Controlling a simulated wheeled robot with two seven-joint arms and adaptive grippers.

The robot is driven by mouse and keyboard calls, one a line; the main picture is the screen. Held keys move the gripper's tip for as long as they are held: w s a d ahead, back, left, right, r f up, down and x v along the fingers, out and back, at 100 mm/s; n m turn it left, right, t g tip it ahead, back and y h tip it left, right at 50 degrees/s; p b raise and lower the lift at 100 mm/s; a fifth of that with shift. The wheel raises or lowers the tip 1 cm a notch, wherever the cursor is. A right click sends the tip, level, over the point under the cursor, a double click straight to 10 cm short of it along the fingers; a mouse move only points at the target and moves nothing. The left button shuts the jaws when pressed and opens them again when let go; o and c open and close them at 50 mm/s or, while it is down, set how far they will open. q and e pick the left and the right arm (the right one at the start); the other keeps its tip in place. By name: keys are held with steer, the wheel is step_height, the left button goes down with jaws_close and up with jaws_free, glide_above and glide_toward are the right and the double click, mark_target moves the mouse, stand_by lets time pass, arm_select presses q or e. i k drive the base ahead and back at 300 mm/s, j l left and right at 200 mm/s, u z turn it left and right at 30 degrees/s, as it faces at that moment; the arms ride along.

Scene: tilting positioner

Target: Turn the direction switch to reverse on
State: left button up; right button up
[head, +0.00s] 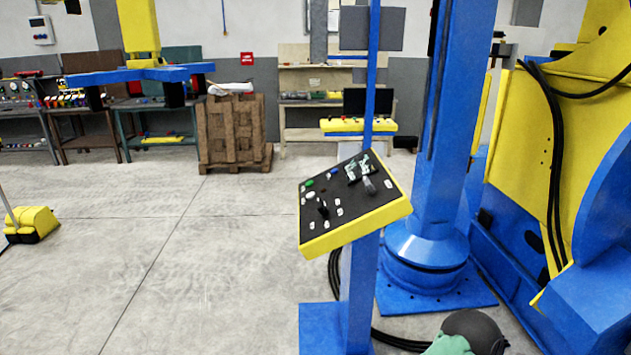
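The control panel (342,222) has a black, sloped face in a yellow housing and stands on a blue post (359,290) right of centre. On its face are a green button (309,183), a white button (310,195), a black knob (322,208) at the lower left, and a grey, dark-tipped knob (369,185) at the right. Pale grey-green upright parts (352,170) stand near its top right. Several small white labels lie between them. I cannot tell which control is the direction switch or how it is set. Neither gripper shows clearly.
A dark rounded part with green, likely my arm, shows at the bottom right. The blue column (448,130) and yellow and blue positioner (510,140) stand right of the panel. Black cables (400,341) lie on the floor near the post.

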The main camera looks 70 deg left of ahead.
mark_target(369, 188)
steer(key=u, duration=2)
steer(key=i+j+u, duration=0.1)
